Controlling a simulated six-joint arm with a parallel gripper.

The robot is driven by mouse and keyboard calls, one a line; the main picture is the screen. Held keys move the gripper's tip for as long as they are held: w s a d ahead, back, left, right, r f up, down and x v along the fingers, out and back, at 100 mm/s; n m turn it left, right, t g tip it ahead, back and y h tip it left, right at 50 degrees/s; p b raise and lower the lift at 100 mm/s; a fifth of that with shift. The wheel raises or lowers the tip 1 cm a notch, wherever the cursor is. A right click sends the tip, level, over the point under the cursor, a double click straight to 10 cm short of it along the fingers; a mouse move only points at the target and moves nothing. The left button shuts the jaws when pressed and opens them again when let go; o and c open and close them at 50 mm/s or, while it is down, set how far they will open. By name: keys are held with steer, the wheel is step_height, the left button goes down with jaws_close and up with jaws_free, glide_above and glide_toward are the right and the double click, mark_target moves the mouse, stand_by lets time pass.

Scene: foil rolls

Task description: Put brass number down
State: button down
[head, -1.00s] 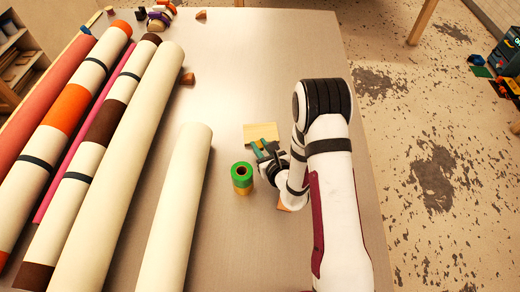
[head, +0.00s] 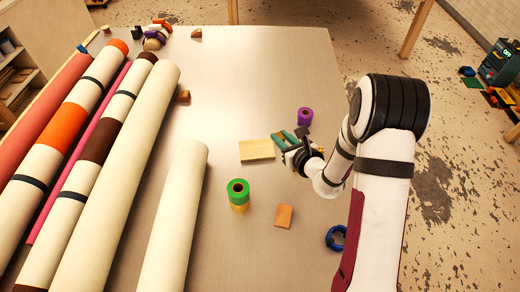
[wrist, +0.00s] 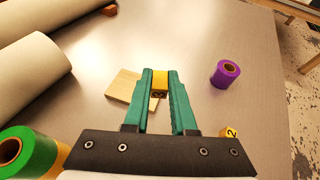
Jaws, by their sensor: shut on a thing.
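My gripper (head: 282,136) has green fingers and is above the table, just right of a pale wooden board in the head view. In the wrist view, the gripper (wrist: 160,80) is shut on a small yellow brass piece (wrist: 160,81) at its fingertips. A dark mark shows low on that piece, but I cannot read it. Another yellow piece, marked 2 (wrist: 231,131), is partly hidden behind the gripper's right side in the wrist view. The pale board (head: 257,150) lies flat; it also shows in the wrist view (wrist: 120,87), partly behind the left finger.
A purple roll (head: 305,116) stands beyond my gripper. A green roll on a yellow one (head: 238,190) stands nearer. An orange-brown block (head: 284,215) and a blue ring-shaped roll (head: 336,238) lie near my arm. Long rolls (head: 130,170) fill the left side. The table's far middle is clear.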

glide_above(256, 155)
steer(key=f, duration=0.4)
steer(key=shift+s+d, duration=0.1)
steer(key=shift+d, duration=0.25)
steer(key=shift+a+f, duration=0.15)
steer(key=shift+f, duration=1)
steer(key=shift+a+f, duration=0.15)
steer(key=shift+f, duration=0.95)
steer(key=c, duration=0.7)
jaws_free()
steer(key=shift+f, duration=0.15)
steer(key=shift+c, duration=0.2)
